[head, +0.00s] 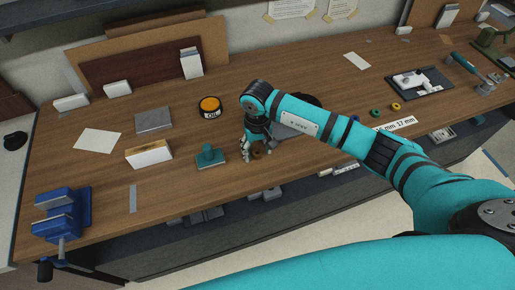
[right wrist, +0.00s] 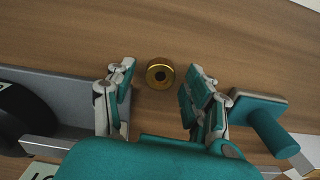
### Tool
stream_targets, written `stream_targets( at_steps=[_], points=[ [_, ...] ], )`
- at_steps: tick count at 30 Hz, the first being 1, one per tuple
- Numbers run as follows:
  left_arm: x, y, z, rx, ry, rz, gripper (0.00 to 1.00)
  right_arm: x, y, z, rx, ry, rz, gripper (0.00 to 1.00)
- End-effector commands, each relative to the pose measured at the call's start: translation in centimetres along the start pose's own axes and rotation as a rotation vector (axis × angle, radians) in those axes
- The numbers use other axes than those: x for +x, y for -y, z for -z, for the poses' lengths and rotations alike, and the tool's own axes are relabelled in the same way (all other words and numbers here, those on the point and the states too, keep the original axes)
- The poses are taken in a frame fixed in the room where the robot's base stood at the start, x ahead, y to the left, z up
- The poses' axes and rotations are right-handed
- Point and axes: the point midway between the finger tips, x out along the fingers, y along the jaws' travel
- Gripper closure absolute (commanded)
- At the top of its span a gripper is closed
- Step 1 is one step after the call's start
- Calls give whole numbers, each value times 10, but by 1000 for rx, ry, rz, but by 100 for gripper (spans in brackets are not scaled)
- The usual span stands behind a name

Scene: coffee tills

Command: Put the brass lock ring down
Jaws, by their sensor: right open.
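The brass lock ring (right wrist: 160,74) lies flat on the wooden table in the right wrist view. In the head view the ring (head: 257,155) is small and sits by the fingertips, near the table's front edge. My right gripper (right wrist: 155,88) is open, with one finger on each side of the ring and a gap to each. In the head view my right gripper (head: 257,158) points down at the table. My left gripper is not in view.
A teal stamp-like block (head: 210,157) stands close to the left of my right gripper; it also shows in the right wrist view (right wrist: 262,118).

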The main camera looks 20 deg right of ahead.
Motion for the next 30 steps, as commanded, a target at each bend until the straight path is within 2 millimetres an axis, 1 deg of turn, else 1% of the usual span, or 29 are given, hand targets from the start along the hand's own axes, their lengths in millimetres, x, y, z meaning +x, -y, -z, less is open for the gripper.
stream_targets(
  at_steps=[5, 6, 8, 18, 21, 25, 30],
  points=[
    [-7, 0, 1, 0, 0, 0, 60, -6, 0, 0, 1, 1, 1, 47],
    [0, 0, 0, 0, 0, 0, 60, -8, 0, 1, 0, -4, 1, 47],
    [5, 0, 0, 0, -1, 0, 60, -16, 0, 2, 0, -5, 1, 47],
    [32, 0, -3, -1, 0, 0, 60, -88, 0, 2, 0, -5, 0, 47],
    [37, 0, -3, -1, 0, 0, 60, -104, 0, 1, 0, -4, 0, 47],
    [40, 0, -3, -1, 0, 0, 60, -118, 0, 1, 1, -2, -1, 47],
    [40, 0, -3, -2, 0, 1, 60, -123, 0, 0, 1, 1, 0, 47]
  ],
)
